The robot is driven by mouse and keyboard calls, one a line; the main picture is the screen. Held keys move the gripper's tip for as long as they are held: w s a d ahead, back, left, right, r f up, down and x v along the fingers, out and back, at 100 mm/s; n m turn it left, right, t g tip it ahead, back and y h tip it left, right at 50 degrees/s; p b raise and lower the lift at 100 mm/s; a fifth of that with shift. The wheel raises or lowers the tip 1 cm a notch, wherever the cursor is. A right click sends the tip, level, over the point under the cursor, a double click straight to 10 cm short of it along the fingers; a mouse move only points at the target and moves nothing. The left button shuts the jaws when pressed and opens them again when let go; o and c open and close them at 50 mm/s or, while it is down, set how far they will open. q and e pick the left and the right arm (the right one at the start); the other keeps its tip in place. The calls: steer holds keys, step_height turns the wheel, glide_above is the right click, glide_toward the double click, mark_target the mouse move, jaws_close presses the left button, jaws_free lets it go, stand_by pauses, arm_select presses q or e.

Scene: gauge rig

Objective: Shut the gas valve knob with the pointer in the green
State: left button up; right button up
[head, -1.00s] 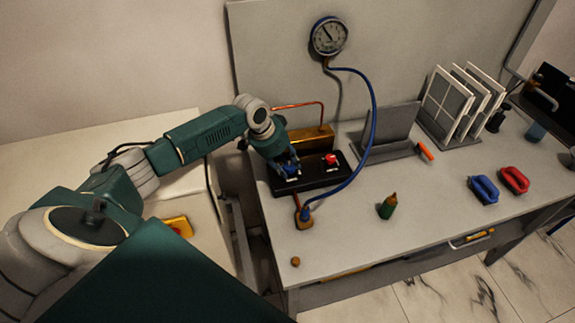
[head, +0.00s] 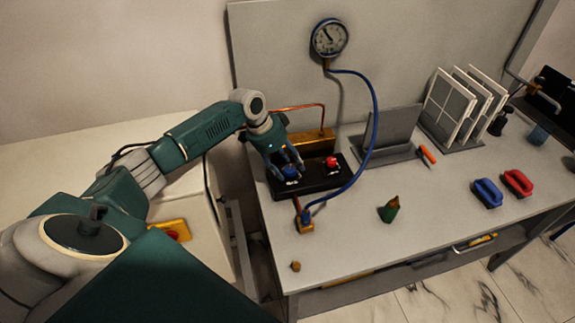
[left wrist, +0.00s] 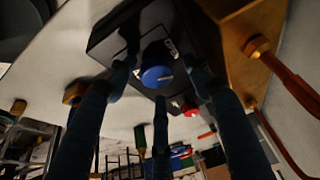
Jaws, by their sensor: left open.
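A black valve panel (head: 318,183) on the bench carries a blue knob (head: 290,173) and a red knob (head: 332,162). My left gripper (head: 287,166) is open just above the blue knob, its fingers spread around the top of it. The round gauge (head: 329,38) hangs on the back board. Its dark pointer leans up and left; no green band can be made out. My right gripper is not in view.
A blue hose (head: 376,120) runs from the gauge to a brass fitting (head: 306,226) in front of the panel. A brass block (head: 313,142) with a copper pipe stands behind.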

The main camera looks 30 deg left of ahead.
arm_select(q)
steer(key=v, duration=1.2)
